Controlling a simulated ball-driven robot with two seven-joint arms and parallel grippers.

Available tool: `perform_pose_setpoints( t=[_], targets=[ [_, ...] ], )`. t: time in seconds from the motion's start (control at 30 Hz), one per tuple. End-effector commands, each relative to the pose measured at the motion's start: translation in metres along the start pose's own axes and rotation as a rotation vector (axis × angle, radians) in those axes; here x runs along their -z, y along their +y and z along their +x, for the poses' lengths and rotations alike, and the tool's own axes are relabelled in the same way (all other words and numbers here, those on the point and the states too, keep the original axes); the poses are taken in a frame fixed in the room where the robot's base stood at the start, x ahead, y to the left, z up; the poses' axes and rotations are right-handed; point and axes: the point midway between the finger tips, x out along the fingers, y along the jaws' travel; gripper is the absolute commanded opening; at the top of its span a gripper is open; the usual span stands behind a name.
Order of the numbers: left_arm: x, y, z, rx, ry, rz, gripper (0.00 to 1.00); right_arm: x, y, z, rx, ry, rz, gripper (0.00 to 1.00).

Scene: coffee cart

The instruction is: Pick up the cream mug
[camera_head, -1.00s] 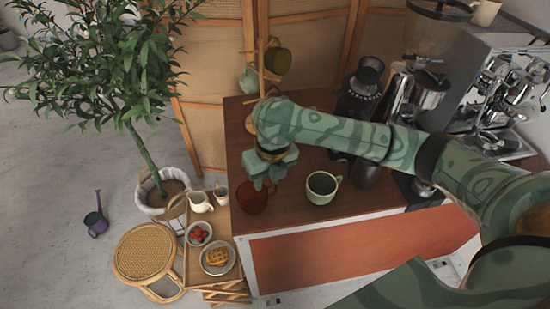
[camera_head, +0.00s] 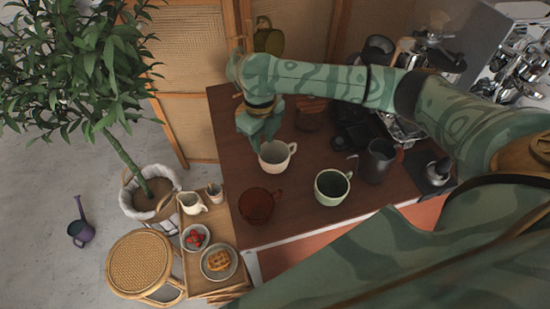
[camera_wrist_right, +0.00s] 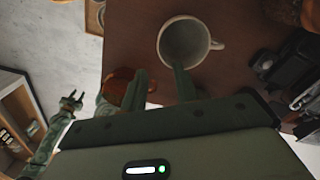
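The cream mug (camera_head: 273,157) stands upright on the brown cart top, its handle to the right. It also shows in the right wrist view (camera_wrist_right: 186,42), empty, with the handle at the right. My right gripper (camera_head: 258,138) is just above and to the left of the mug in the head view. In the wrist view its two fingers (camera_wrist_right: 161,80) are apart, and one overlaps the mug's near rim; I cannot tell whether it touches. Nothing is held. My left gripper (camera_wrist_right: 71,101) shows small at the left of the wrist view, fingers apart and empty.
A reddish-brown glass mug (camera_head: 257,206) and a green mug (camera_head: 332,188) stand nearer the cart's front edge. A dark kettle (camera_head: 377,161) stands to the right. A mug tree with an olive mug (camera_head: 268,39) is behind. A side tray with food is at the lower left.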

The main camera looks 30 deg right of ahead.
Motion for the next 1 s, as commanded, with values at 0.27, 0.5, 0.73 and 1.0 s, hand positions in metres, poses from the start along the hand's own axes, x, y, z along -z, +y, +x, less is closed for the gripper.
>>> perform_pose_setpoints(
  t=[0.27,0.5,0.73,1.0],
  targets=[
    [-0.003,0.001,0.014,-0.001,-0.006,0.0,0.36,0.0,0.0,0.049,0.0,0.0,0.001,0.3],
    [0.003,-0.001,0.023,0.001,0.005,0.0,0.36,0.0,0.001,0.078,0.0,0.002,0.001,0.3],
    [0.001,0.0,0.029,0.0,0.003,0.0,0.36,-0.001,0.0,0.103,0.001,0.0,0.0,0.3],
    [0.0,0.0,0.028,0.0,0.002,0.0,0.36,-0.001,0.0,0.102,0.002,-0.001,-0.001,0.13]
  ],
)
